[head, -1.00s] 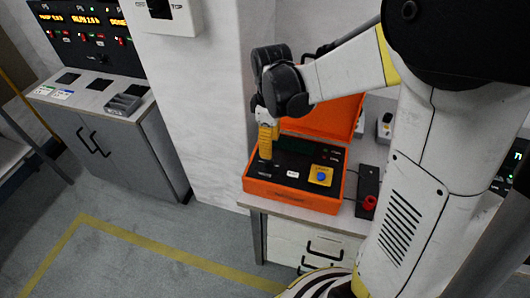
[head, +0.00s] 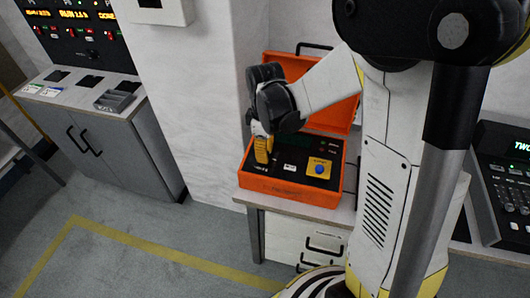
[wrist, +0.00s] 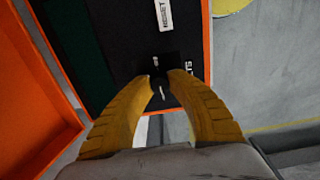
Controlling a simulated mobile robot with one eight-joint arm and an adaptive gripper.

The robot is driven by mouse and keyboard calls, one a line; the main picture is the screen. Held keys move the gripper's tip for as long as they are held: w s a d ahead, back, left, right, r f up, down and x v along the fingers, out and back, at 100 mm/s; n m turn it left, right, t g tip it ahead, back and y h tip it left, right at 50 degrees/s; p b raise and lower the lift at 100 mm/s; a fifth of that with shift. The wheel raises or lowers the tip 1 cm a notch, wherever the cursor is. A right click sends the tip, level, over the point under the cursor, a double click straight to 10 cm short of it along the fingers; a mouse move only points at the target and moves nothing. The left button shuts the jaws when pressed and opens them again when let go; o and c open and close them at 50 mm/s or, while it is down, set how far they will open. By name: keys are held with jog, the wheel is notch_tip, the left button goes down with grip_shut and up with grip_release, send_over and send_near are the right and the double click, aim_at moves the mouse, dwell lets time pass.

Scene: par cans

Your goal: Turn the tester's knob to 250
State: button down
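The tester (head: 290,191) is an orange case with its lid raised and a dark panel, on a bench in the head view. My gripper (head: 262,160) points down at the left part of the panel. In the wrist view its yellow fingers (wrist: 163,82) close in on a small dark knob (wrist: 161,90) with a pale mark on it. The fingertips sit on both sides of the knob and appear to touch it. Small white print shows beside the knob, too small to read surely. In the head view my fingers hide the knob. The tester's display is dark green.
A blue button (head: 319,169) on a yellow square and a white RESET label (wrist: 164,15) lie on the panel. The raised orange lid (head: 335,110) stands behind. A white wall pillar (head: 200,100) is left of the tester. A console (head: 505,175) stands at the right.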

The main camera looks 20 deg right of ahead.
jog(key=shift+m, duration=0.3)
jog(key=m, duration=1.2)
jog(key=shift+p, duration=0.3)
jog(key=shift+m, duration=2.5)
jog(key=c, duration=1.2)
grip_release()
